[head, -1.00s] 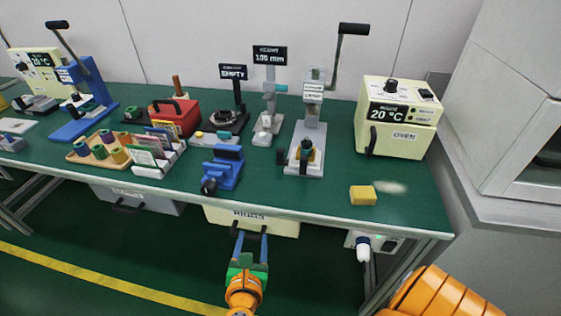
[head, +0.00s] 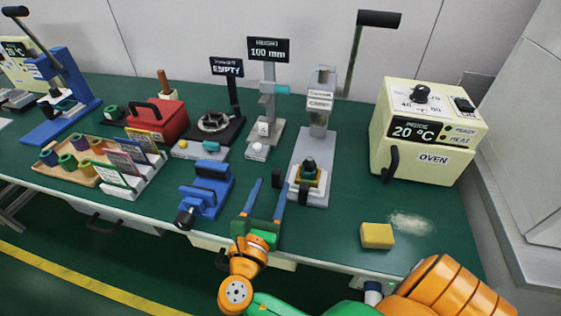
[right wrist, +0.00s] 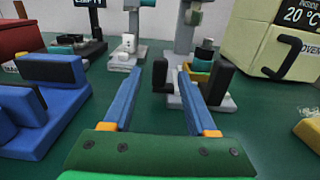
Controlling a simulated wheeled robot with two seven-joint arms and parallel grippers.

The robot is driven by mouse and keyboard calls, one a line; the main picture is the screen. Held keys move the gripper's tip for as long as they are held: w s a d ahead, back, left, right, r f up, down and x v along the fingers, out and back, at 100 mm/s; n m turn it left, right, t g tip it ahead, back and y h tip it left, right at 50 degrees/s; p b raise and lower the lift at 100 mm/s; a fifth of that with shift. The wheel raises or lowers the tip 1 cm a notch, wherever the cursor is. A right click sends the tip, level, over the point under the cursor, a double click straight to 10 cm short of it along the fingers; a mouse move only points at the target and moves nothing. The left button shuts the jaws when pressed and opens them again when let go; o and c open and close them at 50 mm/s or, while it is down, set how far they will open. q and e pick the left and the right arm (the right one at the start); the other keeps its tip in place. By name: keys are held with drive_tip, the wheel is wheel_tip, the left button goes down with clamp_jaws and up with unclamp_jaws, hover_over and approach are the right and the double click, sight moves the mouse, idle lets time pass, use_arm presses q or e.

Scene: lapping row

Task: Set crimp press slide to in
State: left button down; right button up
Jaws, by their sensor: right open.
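The crimp press (head: 318,130) is a grey press with a tall lever ending in a black grip. On its base is a slide (head: 308,182) with a brass-coloured and dark piece and a black block (head: 304,194) at the front; in the right wrist view that block (right wrist: 219,82) stands right of the fingers. A black knob (head: 277,177) sits left of the base. My right gripper (head: 269,186) is open and empty, its blue fingers just in front of the knob, which in the right wrist view (right wrist: 162,76) shows between the fingertips. I cannot tell whether they touch. My left gripper is not in view.
A blue vise (head: 208,188) stands left of my right gripper. A cream oven (head: 425,140) is at the right. A yellow block (head: 377,236) lies near the front edge beside a pale patch (head: 412,224). Height and "empty" displays stand behind. Green table is clear right of the press.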

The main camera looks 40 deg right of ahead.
sight(275, 177)
drive_tip(key=x, duration=0.4)
drive_tip(key=shift+r, duration=0.2)
drive_tip(key=shift+w+d+f, duration=0.15)
drive_tip(key=shift+w+d, duration=0.2)
drive_tip(key=shift+d, duration=0.05)
drive_tip(key=shift+a, duration=0.1)
clamp_jaws()
idle(0.7)
